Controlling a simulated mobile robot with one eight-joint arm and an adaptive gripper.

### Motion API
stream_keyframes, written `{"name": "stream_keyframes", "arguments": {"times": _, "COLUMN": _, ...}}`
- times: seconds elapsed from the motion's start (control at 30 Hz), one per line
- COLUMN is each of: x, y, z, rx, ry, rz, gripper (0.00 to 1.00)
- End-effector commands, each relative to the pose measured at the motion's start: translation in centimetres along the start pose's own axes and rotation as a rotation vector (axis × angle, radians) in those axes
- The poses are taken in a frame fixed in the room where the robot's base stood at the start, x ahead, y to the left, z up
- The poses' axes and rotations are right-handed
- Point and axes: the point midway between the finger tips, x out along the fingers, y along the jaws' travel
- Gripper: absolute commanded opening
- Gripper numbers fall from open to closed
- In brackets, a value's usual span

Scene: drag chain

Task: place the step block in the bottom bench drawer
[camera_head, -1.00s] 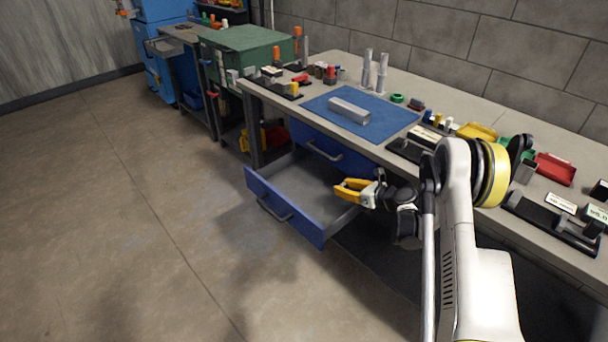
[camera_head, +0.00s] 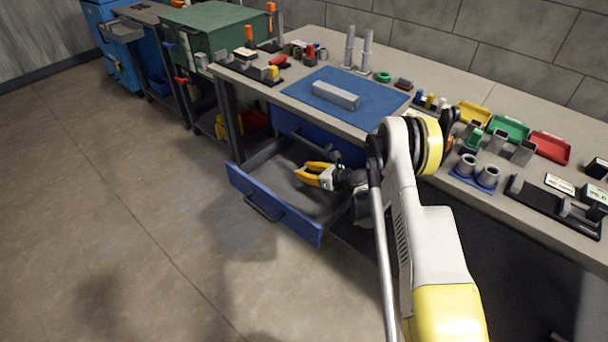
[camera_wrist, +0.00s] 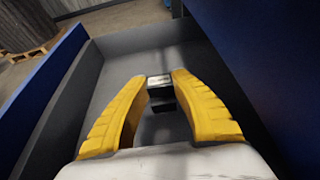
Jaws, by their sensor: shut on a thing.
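The step block (camera_wrist: 160,90) is a small dark block with a light grey top face. In the wrist view it sits between the two yellow fingers of my gripper (camera_wrist: 160,92), which are shut on it. Below it is the grey floor of the open bottom bench drawer (camera_head: 269,203), which has a blue front with a dark handle. In the head view my gripper (camera_head: 310,174) is over the drawer's opening, and the block is too small or hidden to make out there. I cannot tell how far the block is above the drawer floor.
Above the drawer is the bench top with a blue mat (camera_head: 364,112) and a grey bar (camera_head: 335,95) on it. A closed blue drawer front (camera_head: 305,133) is just above. A green case (camera_head: 225,32) stands at the left. The floor at left is clear.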

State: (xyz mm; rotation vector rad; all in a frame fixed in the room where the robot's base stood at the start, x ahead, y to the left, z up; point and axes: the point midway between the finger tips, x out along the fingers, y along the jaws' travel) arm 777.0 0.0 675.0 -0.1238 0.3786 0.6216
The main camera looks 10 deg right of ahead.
Motion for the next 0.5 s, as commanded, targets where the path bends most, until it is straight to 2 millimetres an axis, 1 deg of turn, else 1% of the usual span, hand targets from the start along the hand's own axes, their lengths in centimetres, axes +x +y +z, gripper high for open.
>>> {"name": "stream_keyframes", "arguments": {"times": 0.03, "x": 0.3, "y": 0.2, "z": -1.2, "rx": 0.001, "ry": 0.0, "rz": -0.001, "gripper": 0.0}}
{"name": "stream_keyframes", "arguments": {"times": 0.1, "x": 0.5, "y": 0.4, "z": -1.9, "rx": 0.001, "ry": -0.001, "rz": -0.001, "gripper": 0.0}}
{"name": "stream_keyframes", "arguments": {"times": 0.47, "x": 0.6, "y": 0.4, "z": -2.1, "rx": 0.001, "ry": -0.001, "rz": -0.002, "gripper": 0.0}}
{"name": "stream_keyframes", "arguments": {"times": 0.5, "x": 0.6, "y": 0.4, "z": -2.2, "rx": 0.001, "ry": 0.0, "rz": -0.002, "gripper": 0.35}}
